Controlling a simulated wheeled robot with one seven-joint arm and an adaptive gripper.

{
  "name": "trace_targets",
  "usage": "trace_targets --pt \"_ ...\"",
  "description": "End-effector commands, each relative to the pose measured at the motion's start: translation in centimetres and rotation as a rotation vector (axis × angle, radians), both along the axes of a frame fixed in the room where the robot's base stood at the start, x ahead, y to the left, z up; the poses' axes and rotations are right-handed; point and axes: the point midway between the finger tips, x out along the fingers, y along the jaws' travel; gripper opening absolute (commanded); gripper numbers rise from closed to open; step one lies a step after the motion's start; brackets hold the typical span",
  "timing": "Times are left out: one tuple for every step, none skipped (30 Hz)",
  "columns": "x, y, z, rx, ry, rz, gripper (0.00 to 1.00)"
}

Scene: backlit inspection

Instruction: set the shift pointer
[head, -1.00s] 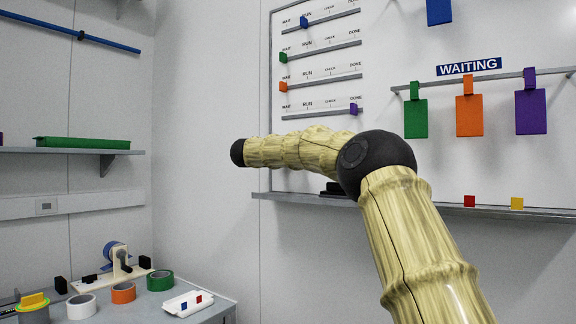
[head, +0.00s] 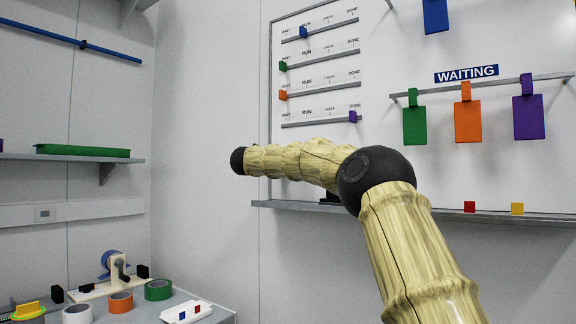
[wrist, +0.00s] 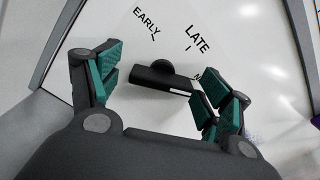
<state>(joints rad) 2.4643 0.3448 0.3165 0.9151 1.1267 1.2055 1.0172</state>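The shift pointer (wrist: 160,78) is a black bar with a rounded hub and a white line near its right end. It shows in the wrist view on a white face. That white end is near a partly hidden label starting with N, beside the right finger. The labels EARLY (wrist: 147,20) and LATE (wrist: 197,39) are above it. My gripper (wrist: 160,88) is open, its teal-padded fingers on either side of the pointer. The right finger is very close to the pointer's end; I cannot tell if it touches. In the head view my arm hides the pointer and gripper.
The whiteboard holds slider rails at left, with a blue slider (head: 303,32) and a purple slider (head: 353,117) among them. Cards hang under the WAITING sign (head: 466,74). A ledge (head: 450,213) runs below with red and yellow blocks. A bench with tape rolls (head: 158,290) is lower left.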

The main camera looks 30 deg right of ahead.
Motion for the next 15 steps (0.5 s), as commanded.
trace_targets --pt "0.0 0.0 0.1 -0.001 0.0 0.0 0.79" --pt "0.0 0.0 0.1 0.0 -0.001 0.0 0.79" --pt "0.0 0.0 0.1 0.0 -0.001 0.0 0.79" --pt "0.0 0.0 0.1 0.0 -0.001 0.0 0.79" --pt "0.0 0.0 0.2 0.0 -0.001 0.0 0.79" --pt "0.0 0.1 0.2 -0.001 -0.002 0.001 0.79" --pt "-0.1 0.1 0.2 -0.001 -0.002 0.001 0.79" --pt "-0.1 0.2 0.2 -0.001 -0.002 0.001 0.79" --pt "-0.1 0.4 0.2 -0.002 -0.001 0.001 0.79" --pt "-0.2 0.6 0.2 -0.001 0.0 0.002 0.79" --pt "-0.3 0.8 0.2 -0.001 0.0 0.002 0.79" --pt "-0.5 1.2 0.2 -0.002 -0.001 0.003 0.79" --pt "-0.6 1.6 0.3 -0.002 -0.001 0.002 0.79" --pt "-0.8 2.0 0.3 -0.002 -0.001 0.002 0.79" --pt "-1.1 2.6 0.3 -0.002 -0.002 0.002 0.79"
